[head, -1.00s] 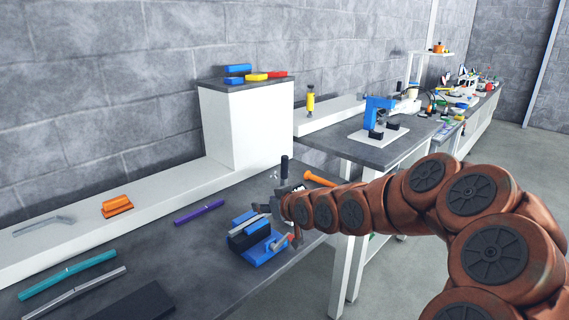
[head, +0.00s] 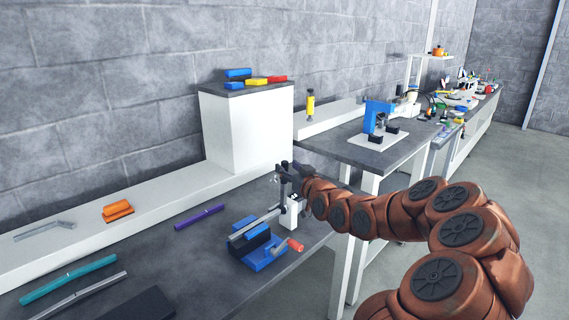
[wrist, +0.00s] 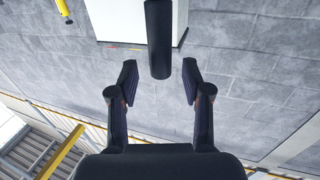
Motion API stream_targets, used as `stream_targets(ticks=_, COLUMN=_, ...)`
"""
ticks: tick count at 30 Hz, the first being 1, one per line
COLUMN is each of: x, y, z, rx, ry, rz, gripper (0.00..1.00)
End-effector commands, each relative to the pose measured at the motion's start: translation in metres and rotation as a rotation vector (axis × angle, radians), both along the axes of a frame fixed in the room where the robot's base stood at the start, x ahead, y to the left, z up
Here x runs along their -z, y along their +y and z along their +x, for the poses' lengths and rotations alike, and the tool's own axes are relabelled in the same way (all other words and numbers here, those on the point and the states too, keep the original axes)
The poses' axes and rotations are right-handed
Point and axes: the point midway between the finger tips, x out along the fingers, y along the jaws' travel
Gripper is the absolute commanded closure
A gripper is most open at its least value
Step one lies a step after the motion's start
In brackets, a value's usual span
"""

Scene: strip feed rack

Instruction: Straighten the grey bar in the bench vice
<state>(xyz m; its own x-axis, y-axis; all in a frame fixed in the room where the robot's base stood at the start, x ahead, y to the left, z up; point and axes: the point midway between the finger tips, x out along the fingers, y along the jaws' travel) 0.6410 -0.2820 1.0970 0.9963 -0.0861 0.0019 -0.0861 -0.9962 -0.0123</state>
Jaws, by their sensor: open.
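The grey bar (head: 252,227) lies along the top of the blue bench vice (head: 266,258), which has a red-tipped handle (head: 295,245). Its right end runs toward my gripper, where a dark upright piece and a white block (head: 292,213) crowd the view; I cannot tell how it bends there. My gripper (head: 285,175) is above and behind the vice's right side. In the wrist view its fingers (wrist: 159,82) are open. A dark, round-ended upright cylinder (wrist: 158,40) shows between them, with a gap on each side; I cannot tell its depth.
A purple bar (head: 199,217), a teal bar (head: 68,279) and a grey bar (head: 78,296) lie on the bench. A bent grey piece (head: 45,229) and an orange block (head: 117,209) are on the white ledge. A white cabinet (head: 245,130) stands behind.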

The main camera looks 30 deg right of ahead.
Motion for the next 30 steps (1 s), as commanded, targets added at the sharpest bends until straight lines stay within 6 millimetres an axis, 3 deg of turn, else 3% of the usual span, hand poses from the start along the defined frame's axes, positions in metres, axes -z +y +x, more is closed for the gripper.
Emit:
stream_targets(ticks=9, x=0.001, y=-0.001, z=0.025, rx=-0.001, ry=0.003, rz=0.001, gripper=0.51)
stream_targets(ticks=20, x=0.001, y=-0.002, z=0.027, rx=-0.001, ry=0.002, rz=0.001, gripper=0.51)
stream_targets(ticks=30, x=0.001, y=-0.002, z=0.027, rx=-0.001, ry=0.002, rz=0.001, gripper=0.85)
